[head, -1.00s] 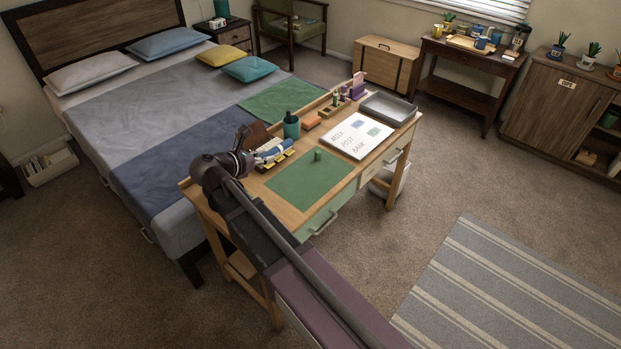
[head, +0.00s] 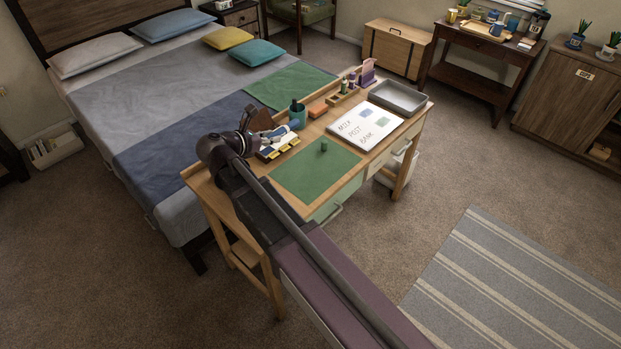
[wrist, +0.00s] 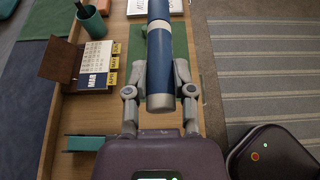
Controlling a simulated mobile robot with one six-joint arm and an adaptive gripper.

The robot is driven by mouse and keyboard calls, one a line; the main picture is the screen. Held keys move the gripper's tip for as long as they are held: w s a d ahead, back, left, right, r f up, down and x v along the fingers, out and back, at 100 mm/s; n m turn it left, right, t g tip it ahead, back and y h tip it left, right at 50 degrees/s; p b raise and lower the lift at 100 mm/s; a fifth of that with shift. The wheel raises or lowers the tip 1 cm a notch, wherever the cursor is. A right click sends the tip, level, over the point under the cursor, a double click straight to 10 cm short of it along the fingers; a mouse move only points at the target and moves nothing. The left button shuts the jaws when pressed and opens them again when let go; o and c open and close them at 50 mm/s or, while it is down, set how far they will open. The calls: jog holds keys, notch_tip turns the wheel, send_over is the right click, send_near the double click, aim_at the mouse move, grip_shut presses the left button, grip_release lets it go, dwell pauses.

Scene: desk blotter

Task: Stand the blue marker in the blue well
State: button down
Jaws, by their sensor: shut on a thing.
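The blue marker (wrist: 159,62) is a thick blue cylinder with pale grey bands. In the wrist view it is held between the two fingers of my gripper (wrist: 160,84), its long axis running away from the camera. My gripper is shut on it, above the desk. I cannot make out a blue well in either view.
A calendar with yellow tabs (wrist: 96,66) and a teal pen cup (head: 298,116) stand close by. A small green cylinder (head: 323,146) stands on the green blotter (head: 310,172). A wooden organizer (head: 345,99), notepad (head: 352,131) and grey tray (head: 397,97) lie beyond. Most of the blotter is clear.

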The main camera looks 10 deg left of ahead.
jog(key=f+b, duration=1.4)
jog(key=d+f+b, duration=0.1)
jog(key=f+b, duration=0.7)
jog(key=shift+d, duration=0.1)
jog(key=w+d, duration=0.2)
jog(key=w, duration=0.1)
jog(key=w+d, duration=0.3)
jog(key=w, duration=0.1)
jog(key=w+d+f+b, duration=0.1)
jog(key=w+d, duration=0.2)
jog(key=shift+w+d, duration=0.15)
jog(key=shift+w, duration=0.1)
jog(key=shift+f, duration=0.1)
jog(key=shift+w+d+f, duration=0.1)
jog(key=shift+w+d, duration=0.55)
jog(key=shift+w, duration=0.25)
jog(key=shift+w+d+f+b, duration=0.15)
jog(key=shift+w+d+b, duration=0.05)
jog(key=shift+b, duration=0.15)
jog(key=shift+f+b, duration=1.4)
jog(key=shift+s+f, duration=0.1)
jog(key=shift+f, duration=0.1)
jog(key=shift+c, duration=2.3)
grip_release()
